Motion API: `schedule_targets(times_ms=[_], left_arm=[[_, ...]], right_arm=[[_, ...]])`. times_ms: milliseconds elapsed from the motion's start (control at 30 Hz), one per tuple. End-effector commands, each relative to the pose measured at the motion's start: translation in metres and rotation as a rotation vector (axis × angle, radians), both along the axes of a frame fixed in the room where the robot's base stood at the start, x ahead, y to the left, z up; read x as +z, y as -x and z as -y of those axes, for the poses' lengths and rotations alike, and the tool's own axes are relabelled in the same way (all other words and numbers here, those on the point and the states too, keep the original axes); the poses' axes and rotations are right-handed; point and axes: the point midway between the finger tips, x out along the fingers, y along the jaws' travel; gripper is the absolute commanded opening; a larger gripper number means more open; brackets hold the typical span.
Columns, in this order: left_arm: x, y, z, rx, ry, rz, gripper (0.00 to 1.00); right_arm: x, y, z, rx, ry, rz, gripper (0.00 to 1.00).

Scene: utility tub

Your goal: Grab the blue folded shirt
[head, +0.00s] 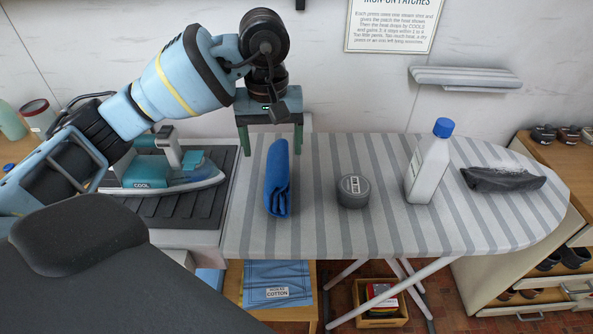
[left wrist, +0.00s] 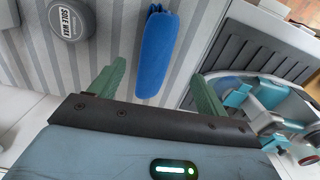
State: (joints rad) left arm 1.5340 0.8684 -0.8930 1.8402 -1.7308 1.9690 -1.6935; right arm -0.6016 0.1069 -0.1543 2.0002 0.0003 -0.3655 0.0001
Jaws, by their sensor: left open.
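The blue folded shirt (head: 278,180) lies as a narrow folded bundle on the left part of the striped ironing board (head: 330,240). My left gripper (head: 270,145) is open above the board, at the far end of the shirt. In the left wrist view the shirt (left wrist: 158,52) lies beyond the two green fingers (left wrist: 157,85), in line with the gap between them. The gap is empty. My right gripper is in neither view.
A grey sole wax tin (head: 352,191), a white bottle with a blue cap (head: 428,165) and a dark cloth (head: 503,179) are on the board to the right. A teal iron (head: 165,172) rests on a black ribbed mat (head: 190,208) to the left.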

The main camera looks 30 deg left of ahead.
Motion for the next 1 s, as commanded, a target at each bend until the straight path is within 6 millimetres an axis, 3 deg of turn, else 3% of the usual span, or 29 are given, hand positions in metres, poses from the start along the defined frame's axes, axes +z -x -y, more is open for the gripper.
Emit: schedule_targets(times_ms=[200, 500, 667, 1000], left_arm=[[0.002, -0.001, -0.005, -0.003, -0.017, 0.004, 0.76], [-0.022, 0.000, -0.004, -0.001, -0.016, 0.002, 0.76], [-0.025, -0.001, -0.003, -0.001, -0.015, 0.004, 0.76], [-0.066, -0.002, -0.001, -0.001, -0.014, 0.003, 0.76]], right_arm=[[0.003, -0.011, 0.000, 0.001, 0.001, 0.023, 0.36], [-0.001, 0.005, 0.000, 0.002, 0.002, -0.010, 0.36], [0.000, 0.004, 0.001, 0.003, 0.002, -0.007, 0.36], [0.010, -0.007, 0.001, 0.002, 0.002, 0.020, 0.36]])
